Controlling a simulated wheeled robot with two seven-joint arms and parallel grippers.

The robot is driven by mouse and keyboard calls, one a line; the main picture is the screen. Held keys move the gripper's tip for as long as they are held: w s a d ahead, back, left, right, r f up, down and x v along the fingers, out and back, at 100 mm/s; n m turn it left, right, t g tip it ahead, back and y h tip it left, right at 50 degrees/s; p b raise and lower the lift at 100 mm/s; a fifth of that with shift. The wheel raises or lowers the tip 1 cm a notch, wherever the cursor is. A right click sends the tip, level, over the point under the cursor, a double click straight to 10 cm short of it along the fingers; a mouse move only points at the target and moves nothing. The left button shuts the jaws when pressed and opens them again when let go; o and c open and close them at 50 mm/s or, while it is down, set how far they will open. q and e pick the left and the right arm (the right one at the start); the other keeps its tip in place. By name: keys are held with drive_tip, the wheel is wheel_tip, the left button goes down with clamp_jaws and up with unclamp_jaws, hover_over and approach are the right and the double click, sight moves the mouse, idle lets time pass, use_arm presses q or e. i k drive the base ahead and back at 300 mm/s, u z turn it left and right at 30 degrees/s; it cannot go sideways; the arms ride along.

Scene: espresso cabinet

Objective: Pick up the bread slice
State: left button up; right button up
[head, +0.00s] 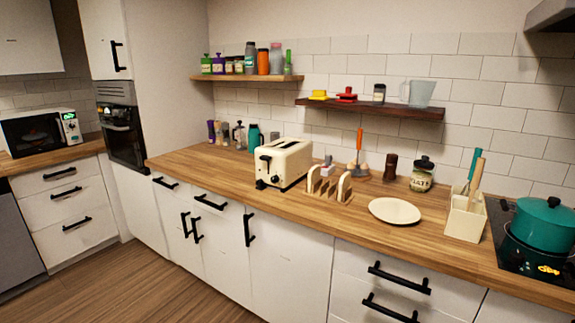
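A small rack (328,188) with upright tan pieces stands near the front edge of the wooden counter. I cannot tell at this size which of these pieces are bread slices and which are rack dividers. A cream toaster (284,163) stands just left of the rack. An empty white plate (395,211) lies flat to the right of the rack. Neither of my grippers is in view.
A utensil holder (465,218) and a teal pot (540,224) on the hob stand at the right. Jars stand behind the plate. Shelves (370,107) hang above, and black drawer handles (398,278) stick out below.

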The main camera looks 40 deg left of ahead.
sight(314, 174)
drive_tip(key=u, duration=2.1)
drive_tip(key=i, duration=1.25)
drive_tip(key=z, duration=1.5)
